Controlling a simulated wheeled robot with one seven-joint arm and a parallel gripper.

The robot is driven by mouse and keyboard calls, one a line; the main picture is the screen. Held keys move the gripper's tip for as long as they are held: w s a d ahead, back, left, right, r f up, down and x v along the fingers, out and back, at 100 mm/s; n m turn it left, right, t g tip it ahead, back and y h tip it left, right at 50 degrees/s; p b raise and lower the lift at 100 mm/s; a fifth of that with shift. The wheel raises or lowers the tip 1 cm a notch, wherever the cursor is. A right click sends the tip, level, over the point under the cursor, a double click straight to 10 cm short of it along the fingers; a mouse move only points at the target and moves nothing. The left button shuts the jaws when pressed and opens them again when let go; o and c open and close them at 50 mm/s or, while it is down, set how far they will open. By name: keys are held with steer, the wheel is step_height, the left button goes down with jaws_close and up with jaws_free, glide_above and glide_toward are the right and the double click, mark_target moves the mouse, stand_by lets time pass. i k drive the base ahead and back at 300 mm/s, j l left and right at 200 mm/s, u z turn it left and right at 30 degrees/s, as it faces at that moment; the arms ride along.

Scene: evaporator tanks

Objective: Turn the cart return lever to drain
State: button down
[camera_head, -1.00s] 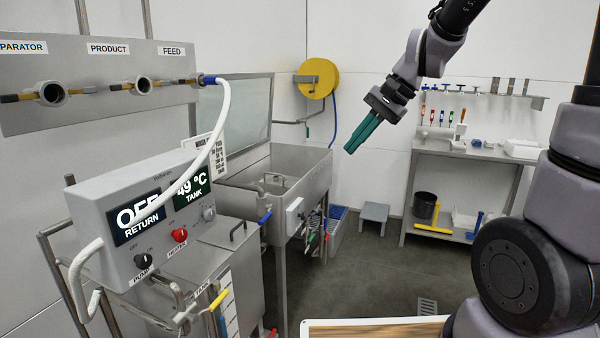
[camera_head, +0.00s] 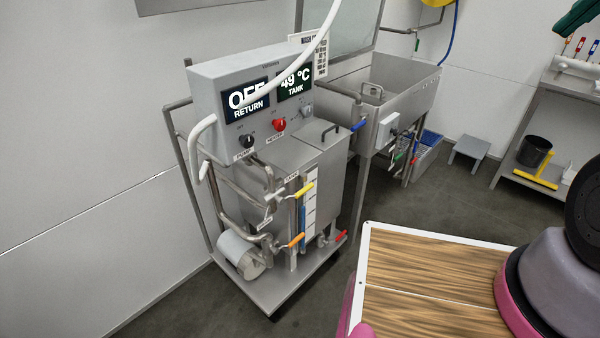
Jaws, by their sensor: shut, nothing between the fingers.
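The cart (camera_head: 262,292) stands left of centre with a grey control box (camera_head: 215,100) on top. Its screens read "OFF RETURN" and "49 °C TANK". Below the box, a yellow-handled lever (camera_head: 303,190) sits on the pipework by a small label that seems to read "TANK"; its handle points up to the right. An orange-handled lever (camera_head: 296,240) is lower down, and a red-handled one (camera_head: 341,236) is at the lower right. I cannot tell for sure which is the return lever. My gripper (camera_head: 577,22), with teal fingers, is shut and empty at the top right edge, partly cut off, far from the cart.
A white hose (camera_head: 313,50) rises from the box. A steel sink (camera_head: 400,90) with a blue-handled valve (camera_head: 360,125) stands behind the cart. My wood-topped base fills the lower right. Grey floor lies between it and the cart.

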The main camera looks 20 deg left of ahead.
mark_target(280, 201)
steer(key=u, duration=1.1)
